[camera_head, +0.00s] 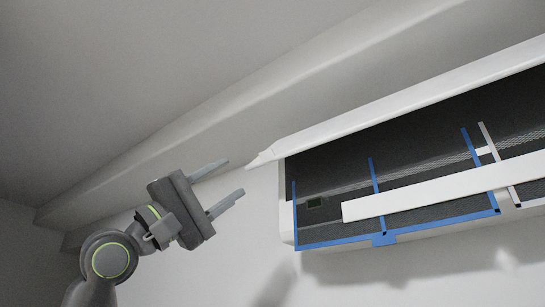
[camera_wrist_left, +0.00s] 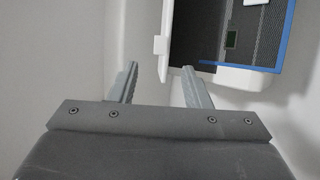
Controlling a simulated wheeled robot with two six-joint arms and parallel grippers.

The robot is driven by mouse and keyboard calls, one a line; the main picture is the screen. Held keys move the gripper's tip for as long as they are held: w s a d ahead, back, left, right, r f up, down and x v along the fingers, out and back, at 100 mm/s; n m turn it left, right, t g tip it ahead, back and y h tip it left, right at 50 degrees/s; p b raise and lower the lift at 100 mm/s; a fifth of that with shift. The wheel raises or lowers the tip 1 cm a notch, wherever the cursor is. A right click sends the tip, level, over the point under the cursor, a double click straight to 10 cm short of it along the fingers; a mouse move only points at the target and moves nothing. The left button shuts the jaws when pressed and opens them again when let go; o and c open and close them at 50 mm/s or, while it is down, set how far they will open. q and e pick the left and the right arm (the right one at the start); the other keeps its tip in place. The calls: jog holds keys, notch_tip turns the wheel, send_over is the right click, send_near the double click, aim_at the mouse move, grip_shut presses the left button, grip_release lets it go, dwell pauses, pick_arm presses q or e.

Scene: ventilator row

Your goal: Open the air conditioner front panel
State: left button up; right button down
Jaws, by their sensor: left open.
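The air conditioner (camera_head: 287,222) is on the wall at the right of the head view. Its white front panel (camera_head: 400,103) is swung up and stands out from the body, showing the dark filter area with blue frames (camera_head: 375,180). My left gripper (camera_head: 234,177) is open and empty, just left of the panel's left end, with a small gap seen between upper finger and panel tip. In the left wrist view the two fingers (camera_wrist_left: 158,82) are apart, and the panel's end (camera_wrist_left: 160,45) shows beyond them, between the fingertips. My right gripper is not in view.
A white slat (camera_head: 430,192) crosses the front of the air conditioner's opening. A ceiling ledge (camera_head: 200,125) runs above along the wall. The wall below the unit (camera_head: 400,275) is bare, and the space left of it is free.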

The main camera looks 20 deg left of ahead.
aim_at(265, 155)
pick_arm(q)
jog(key=p+x, duration=0.6)
jog(key=x, duration=0.5)
jog(key=shift+s+r+p, duration=0.1)
jog(key=shift+p, duration=0.25)
jog(key=shift+w+d+r+p, duration=0.35)
jog(key=shift+d+r+p, duration=0.05)
jog(key=shift+d, duration=0.15)
jog(key=shift+c, duration=0.4)
grip_shut()
